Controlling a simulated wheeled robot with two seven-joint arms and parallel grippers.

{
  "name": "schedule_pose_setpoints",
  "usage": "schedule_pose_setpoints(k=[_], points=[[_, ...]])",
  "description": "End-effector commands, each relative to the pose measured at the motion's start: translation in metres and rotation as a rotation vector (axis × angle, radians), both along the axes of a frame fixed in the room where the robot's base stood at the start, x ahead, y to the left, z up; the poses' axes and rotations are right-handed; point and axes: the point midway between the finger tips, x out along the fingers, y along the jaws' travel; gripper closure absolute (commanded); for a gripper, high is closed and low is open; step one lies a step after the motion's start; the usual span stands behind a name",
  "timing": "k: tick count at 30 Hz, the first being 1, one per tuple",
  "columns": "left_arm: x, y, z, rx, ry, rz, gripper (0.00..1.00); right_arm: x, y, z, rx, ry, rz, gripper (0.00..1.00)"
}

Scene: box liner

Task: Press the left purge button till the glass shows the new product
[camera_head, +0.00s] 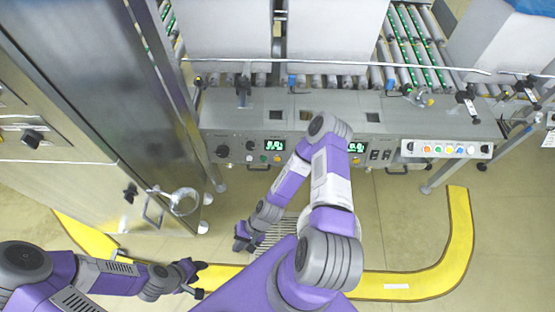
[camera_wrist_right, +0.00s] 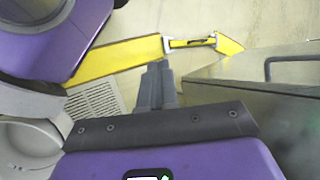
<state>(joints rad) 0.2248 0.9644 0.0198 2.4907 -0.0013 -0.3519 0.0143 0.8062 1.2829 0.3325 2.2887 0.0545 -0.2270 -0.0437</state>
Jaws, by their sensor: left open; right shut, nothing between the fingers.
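The machine front (camera_head: 325,122) carries a left control panel (camera_head: 250,150) with a lit green display (camera_head: 273,145) and small coloured buttons (camera_head: 270,159) under it. I cannot tell which one is the purge button. The glass is not clearly made out; small dark windows (camera_head: 276,115) show on the machine top. My right gripper (camera_head: 242,243) is shut and empty, low over the floor and well apart from the panel. Its closed fingers also show in the right wrist view (camera_wrist_right: 158,85). My left gripper (camera_head: 198,279) is open and empty, above the yellow floor line at lower left.
A steel cabinet (camera_head: 95,110) with a round handle (camera_head: 184,201) stands at the left. A second display (camera_head: 356,147) and a row of coloured buttons (camera_head: 446,149) lie to the right. Rollers (camera_head: 405,45) run behind. A floor grate (camera_wrist_right: 95,103) lies below my right gripper. Floor in front is open.

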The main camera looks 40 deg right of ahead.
Motion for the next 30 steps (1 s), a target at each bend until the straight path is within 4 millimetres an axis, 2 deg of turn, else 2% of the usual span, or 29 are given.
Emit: schedule_pose_setpoints(k=[3,7,11,14,17,22,27,30], points=[[0.0,0.0,0.0,0.0,0.0,0.0,0.57,0.015,0.005,-0.006,0.107,0.032,-0.151,1.0],[0.0,0.0,0.001,0.0,0.0,0.0,0.57,0.039,0.001,-0.008,0.216,0.046,-0.321,1.0],[0.0,0.0,0.001,0.0,0.0,0.0,0.57,0.067,-0.015,-0.009,0.32,0.045,-0.504,1.0],[0.0,0.0,0.001,0.0,0.0,0.0,0.57,0.09,-0.038,-0.01,0.395,0.03,-0.655,1.0],[0.0,0.0,0.001,0.0,0.0,0.0,0.57,0.11,-0.07,-0.011,0.465,0.008,-0.812,1.0],[0.0,0.0,0.002,0.0,0.0,0.0,0.57,0.132,-0.143,-0.015,0.569,-0.053,-1.093,1.0],[0.0,0.0,0.002,0.0,0.0,0.0,0.57,0.131,-0.218,-0.021,0.637,-0.122,-1.331,1.0],[0.0,0.0,0.002,0.0,0.0,0.0,0.57,0.125,-0.248,-0.023,0.656,-0.153,-1.42,1.0]])
